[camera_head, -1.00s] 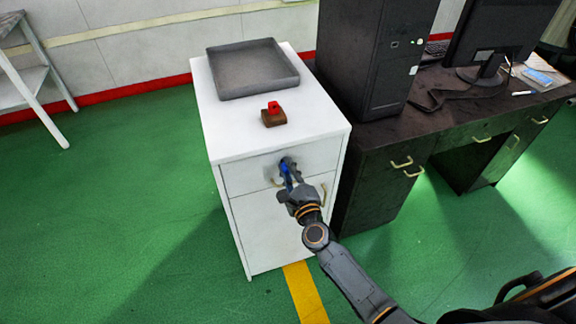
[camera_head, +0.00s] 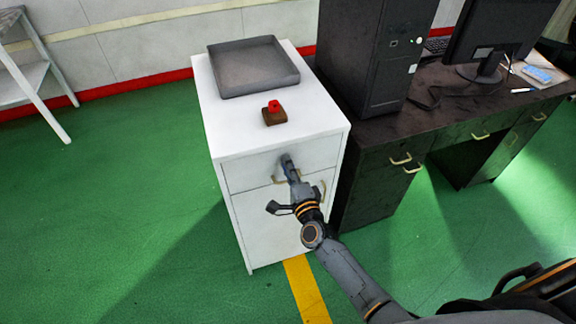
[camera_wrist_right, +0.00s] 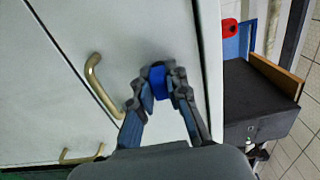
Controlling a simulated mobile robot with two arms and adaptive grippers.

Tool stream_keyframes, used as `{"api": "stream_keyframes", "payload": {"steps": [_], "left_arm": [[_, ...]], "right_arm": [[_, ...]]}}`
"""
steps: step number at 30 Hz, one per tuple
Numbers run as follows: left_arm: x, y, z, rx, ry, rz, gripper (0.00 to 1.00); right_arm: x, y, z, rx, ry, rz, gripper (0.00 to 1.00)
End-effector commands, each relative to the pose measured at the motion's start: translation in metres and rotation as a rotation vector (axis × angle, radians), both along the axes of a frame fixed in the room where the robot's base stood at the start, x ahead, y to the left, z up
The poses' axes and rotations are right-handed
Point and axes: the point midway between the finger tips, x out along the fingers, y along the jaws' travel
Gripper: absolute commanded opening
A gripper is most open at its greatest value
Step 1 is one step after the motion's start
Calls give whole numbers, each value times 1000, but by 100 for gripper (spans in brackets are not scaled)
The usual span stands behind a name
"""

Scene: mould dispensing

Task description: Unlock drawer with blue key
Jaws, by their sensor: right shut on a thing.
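The white cabinet (camera_head: 270,222) has a top drawer (camera_head: 248,172) with its front flush, and a handle (camera_head: 280,180) low on that front. My right gripper (camera_head: 288,163) is at the upper part of the drawer front. In the right wrist view my right gripper (camera_wrist_right: 160,82) is shut on the blue key (camera_wrist_right: 157,73), whose blue head shows between the fingertips. The key's shaft and the lock are hidden, so I cannot see how far the key sits in. My left gripper is not in view.
On the cabinet top are a grey tray (camera_head: 232,92) and a red object (camera_head: 273,106) on a brown block (camera_head: 275,117). A dark desk (camera_head: 452,105) with a black computer tower (camera_head: 372,55) stands close on the right. Green floor (camera_head: 110,210) is free on the left.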

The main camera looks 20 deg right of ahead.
Motion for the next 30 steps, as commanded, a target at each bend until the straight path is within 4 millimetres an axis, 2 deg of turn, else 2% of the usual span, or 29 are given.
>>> {"api": "stream_keyframes", "payload": {"steps": [12,13,16,25,30], "left_arm": [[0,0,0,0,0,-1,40],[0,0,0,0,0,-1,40],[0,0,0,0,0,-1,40],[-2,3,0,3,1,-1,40],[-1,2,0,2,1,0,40]], "right_arm": [[-1,1,-1,-10,3,2,0],[-1,1,-1,-10,3,2,19],[-1,0,-1,-9,2,2,39],[-1,0,-1,-8,1,1,39],[-15,0,-2,-7,3,1,39]]}}
